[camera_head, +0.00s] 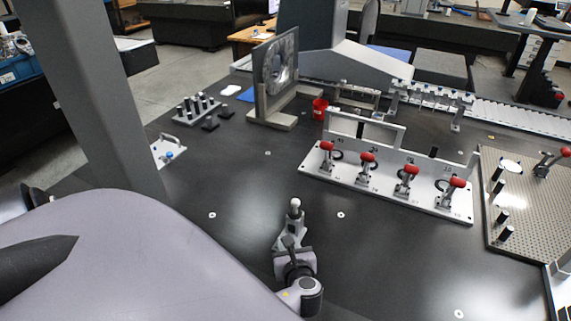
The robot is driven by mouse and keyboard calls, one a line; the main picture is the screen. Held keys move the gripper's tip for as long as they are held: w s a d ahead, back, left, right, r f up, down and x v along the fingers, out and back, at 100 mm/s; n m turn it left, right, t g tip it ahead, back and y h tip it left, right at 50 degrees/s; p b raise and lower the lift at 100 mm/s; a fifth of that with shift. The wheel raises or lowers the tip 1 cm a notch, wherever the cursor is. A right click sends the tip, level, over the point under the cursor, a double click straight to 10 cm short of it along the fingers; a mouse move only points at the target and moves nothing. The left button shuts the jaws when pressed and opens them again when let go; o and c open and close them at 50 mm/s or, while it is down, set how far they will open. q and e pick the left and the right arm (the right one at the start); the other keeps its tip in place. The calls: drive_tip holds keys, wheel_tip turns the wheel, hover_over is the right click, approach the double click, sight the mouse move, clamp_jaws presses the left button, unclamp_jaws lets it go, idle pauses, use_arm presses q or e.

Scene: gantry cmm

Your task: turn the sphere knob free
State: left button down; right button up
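A small white sphere (295,203) stands upright on a grey tapered stand (291,232) on the dark table, at the lower middle of the view. A short dark knob or lever (289,242) shows low on the near side of the stand. My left gripper (293,254) is right at this near side, close to the knob, with its arm coming in from the lower left. The gripper's own body and wrist hide its fingertips, so I cannot tell whether it touches or grips the knob. My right gripper is not in view.
A white fixture plate (392,194) with several red-handled clamps lies to the right. A perforated plate (520,218) is at the far right. A grey gantry column (92,95) rises at the left. A red cup (320,108) stands behind. The table around the stand is clear.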

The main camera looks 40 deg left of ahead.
use_arm(q)
drive_tip(key=n+g+y, duration=0.1)
drive_tip(key=w+n+g, duration=0.1)
drive_tip(key=n+g, duration=0.1)
drive_tip(key=shift+d+y+b, duration=0.2)
drive_tip(key=shift+y+b, duration=0.2)
drive_tip(key=n+g, duration=0.1)
drive_tip(key=n+g+b, duration=0.1)
drive_tip(key=g, duration=0.1)
drive_tip(key=shift+w+n+y+b, duration=0.2)
drive_tip(key=shift+n+y+b, duration=0.1)
drive_tip(key=shift+n, duration=0.1)
drive_tip(key=n+g+b, duration=0.2)
drive_tip(key=g, duration=0.1)
drive_tip(key=shift+w+f, duration=0.1)
drive_tip(key=shift+w, duration=0.1)
drive_tip(key=shift+w+n+g+b, duration=0.1)
drive_tip(key=shift+n+g+b, duration=0.95)
drive_tip(key=shift+n+g, duration=0.15)
drive_tip(key=shift+a, duration=0.1)
drive_tip(key=c, duration=0.9)
unclamp_jaws()
